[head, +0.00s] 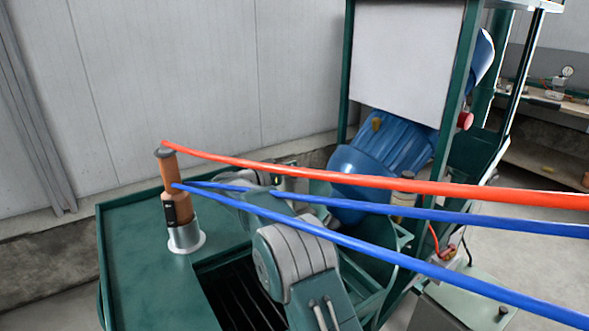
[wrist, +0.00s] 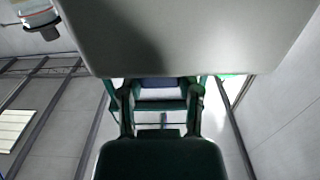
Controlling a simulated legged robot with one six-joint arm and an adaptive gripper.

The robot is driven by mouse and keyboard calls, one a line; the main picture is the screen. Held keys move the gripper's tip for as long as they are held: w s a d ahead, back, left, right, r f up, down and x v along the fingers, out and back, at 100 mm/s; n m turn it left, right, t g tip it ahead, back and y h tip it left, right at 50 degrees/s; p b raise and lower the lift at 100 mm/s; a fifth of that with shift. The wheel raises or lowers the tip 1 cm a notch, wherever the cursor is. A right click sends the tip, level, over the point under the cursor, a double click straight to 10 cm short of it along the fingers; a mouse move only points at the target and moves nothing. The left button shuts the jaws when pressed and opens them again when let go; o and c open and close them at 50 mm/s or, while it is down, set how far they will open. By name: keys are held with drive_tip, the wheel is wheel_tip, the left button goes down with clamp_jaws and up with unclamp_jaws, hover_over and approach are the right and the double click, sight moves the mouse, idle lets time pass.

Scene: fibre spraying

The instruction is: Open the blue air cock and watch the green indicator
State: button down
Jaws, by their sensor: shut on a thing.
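In the wrist view, my gripper (wrist: 160,95) has two dark green fingers reaching up from a rounded dark palm. A small dark blue piece (wrist: 158,82) shows between the fingertips, and the gripper is shut on it. A pale grey panel hides its upper part, so I cannot tell for sure that it is the blue air cock. A bright green patch (wrist: 230,76) shows at the panel's right edge; I cannot tell whether it is the indicator. In the head view, I cannot clearly make out the cock, the indicator or the fingertips.
Red (head: 330,173) and blue (head: 390,213) hoses run from an orange-brown cylinder (head: 177,195) in a grey holder, across the head view. A blue motor-like housing (head: 400,143) and a pale panel (head: 408,60) stand behind. A gauge (head: 567,72) sits on a back shelf.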

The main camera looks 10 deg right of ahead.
sight(292, 166)
drive_tip(key=shift+w+a+r, duration=0.1)
drive_tip(key=shift+r, duration=0.05)
drive_tip(key=shift+c, duration=1.4)
unclamp_jaws()
drive_tip(key=shift+a, duration=0.15)
drive_tip(key=shift+r, duration=0.2)
wheel_tip(292, 166, up, 9)
drive_tip(key=shift+w+r, duration=0.1)
drive_tip(key=shift+r, duration=0.05)
